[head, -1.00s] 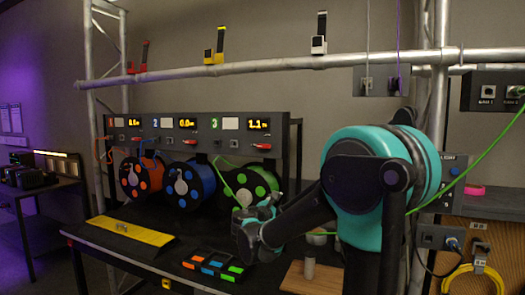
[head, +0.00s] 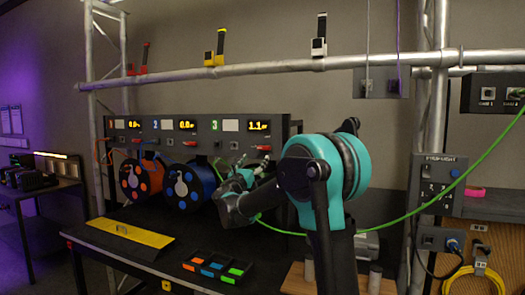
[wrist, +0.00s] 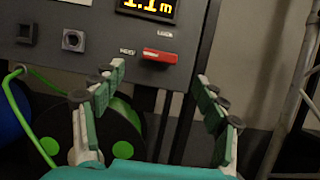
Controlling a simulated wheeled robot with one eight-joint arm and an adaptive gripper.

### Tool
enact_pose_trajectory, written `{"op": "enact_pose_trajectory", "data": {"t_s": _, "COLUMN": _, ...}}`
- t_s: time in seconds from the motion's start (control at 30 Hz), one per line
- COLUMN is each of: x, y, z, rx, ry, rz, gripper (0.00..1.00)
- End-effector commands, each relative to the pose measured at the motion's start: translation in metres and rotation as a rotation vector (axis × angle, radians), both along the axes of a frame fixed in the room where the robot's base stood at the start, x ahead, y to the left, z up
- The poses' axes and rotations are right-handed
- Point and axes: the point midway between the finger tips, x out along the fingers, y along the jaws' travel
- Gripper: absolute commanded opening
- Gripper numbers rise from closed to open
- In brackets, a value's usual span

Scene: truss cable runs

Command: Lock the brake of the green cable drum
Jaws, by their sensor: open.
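The green cable drum (wrist: 122,128) shows in part at the lower left of the wrist view, behind a finger. In the head view my arm and gripper hide most of it. A red brake lever (wrist: 160,56) lies roughly level on the grey panel under the "1.1 m" display, with small labels above it and to its left. My gripper (wrist: 160,76) is open and empty, its fingers spread to either side of and below the lever in the picture. I see no contact. In the head view my gripper (head: 253,160) is in front of panel section 3.
The orange drum (head: 141,178) and blue drum (head: 188,184) stand to the left under the same panel (head: 205,128). A green cable (head: 400,218) runs right, past my arm. A yellow ramp (head: 125,233) and a colored-block tray (head: 216,268) lie on the black table.

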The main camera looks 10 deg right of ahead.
Motion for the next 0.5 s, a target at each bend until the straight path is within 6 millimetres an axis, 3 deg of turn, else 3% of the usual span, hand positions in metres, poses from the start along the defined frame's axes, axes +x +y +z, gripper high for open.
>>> {"op": "enact_pose_trajectory", "data": {"t_s": 0.2, "x": 0.035, "y": -0.021, "z": 0.017, "rx": 0.0, "ry": 0.0, "rz": -0.002, "gripper": 0.72}}
{"op": "enact_pose_trajectory", "data": {"t_s": 0.5, "x": 0.067, "y": -0.039, "z": 0.032, "rx": 0.0, "ry": 0.0, "rz": -0.001, "gripper": 0.72}}
